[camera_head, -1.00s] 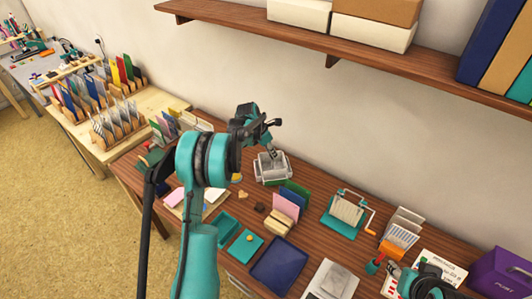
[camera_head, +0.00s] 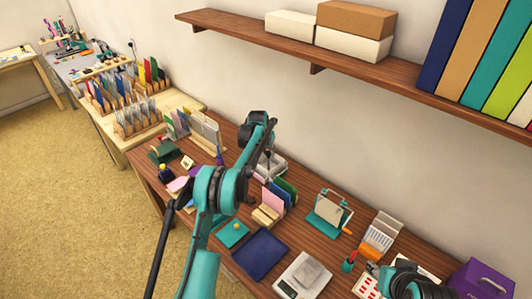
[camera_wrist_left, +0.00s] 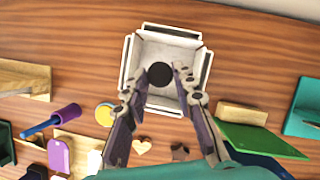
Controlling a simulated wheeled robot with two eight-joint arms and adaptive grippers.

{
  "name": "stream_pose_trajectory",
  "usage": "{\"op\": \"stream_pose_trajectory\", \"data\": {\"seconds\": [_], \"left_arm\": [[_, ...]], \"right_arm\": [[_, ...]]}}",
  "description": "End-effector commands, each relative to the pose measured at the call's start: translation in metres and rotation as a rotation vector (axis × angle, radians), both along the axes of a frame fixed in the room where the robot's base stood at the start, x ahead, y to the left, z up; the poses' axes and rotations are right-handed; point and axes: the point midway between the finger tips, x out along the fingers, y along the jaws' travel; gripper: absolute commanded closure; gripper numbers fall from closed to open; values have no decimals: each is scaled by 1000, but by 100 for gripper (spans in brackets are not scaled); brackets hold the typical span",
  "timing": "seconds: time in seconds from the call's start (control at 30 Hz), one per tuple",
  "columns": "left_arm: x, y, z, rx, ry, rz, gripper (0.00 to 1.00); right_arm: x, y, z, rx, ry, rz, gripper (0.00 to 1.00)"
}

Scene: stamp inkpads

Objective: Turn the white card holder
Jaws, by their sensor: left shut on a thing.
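The white card holder (camera_wrist_left: 196,62) is a square, open box with pale slots around its sides. In the left wrist view it sits at top centre, with a dark disc inside it. In the head view the holder (camera_head: 279,164) is mostly hidden behind my left arm. My left gripper (camera_wrist_left: 157,84) reaches over the holder with its fingers apart and is shut on it. It also shows in the head view (camera_head: 268,158), pointing down at the holder. My right arm shows at the bottom right of the head view; its fingers cannot be made out.
A wooden stand with pink, blue and green cards (camera_head: 275,197) is close in front of the holder. A navy tray (camera_head: 259,256), a teal box (camera_head: 233,234), a scale (camera_head: 303,275) and a rotary card file (camera_head: 328,212) fill the table. A shelf (camera_head: 350,61) hangs above.

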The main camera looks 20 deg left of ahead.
Motion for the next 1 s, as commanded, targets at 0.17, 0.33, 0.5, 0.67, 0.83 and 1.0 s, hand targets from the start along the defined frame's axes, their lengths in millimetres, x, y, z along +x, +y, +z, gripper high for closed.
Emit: {"op": "stream_pose_trajectory", "data": {"seconds": [0.17,0.33,0.5,0.67,0.83,1.0], "left_arm": [[1,0,0,-1,0,29,100],[1,0,0,-1,0,35,100],[1,0,0,0,0,35,100],[1,0,0,0,0,35,55],[1,0,0,0,0,35,52],[0,0,1,0,0,35,52]], "right_arm": [[0,0,0,0,0,0,60],[0,0,0,0,0,0,60],[0,0,0,0,0,0,60],[0,0,0,0,0,0,60],[0,0,0,0,0,0,60],[0,0,0,0,0,0,60]]}}
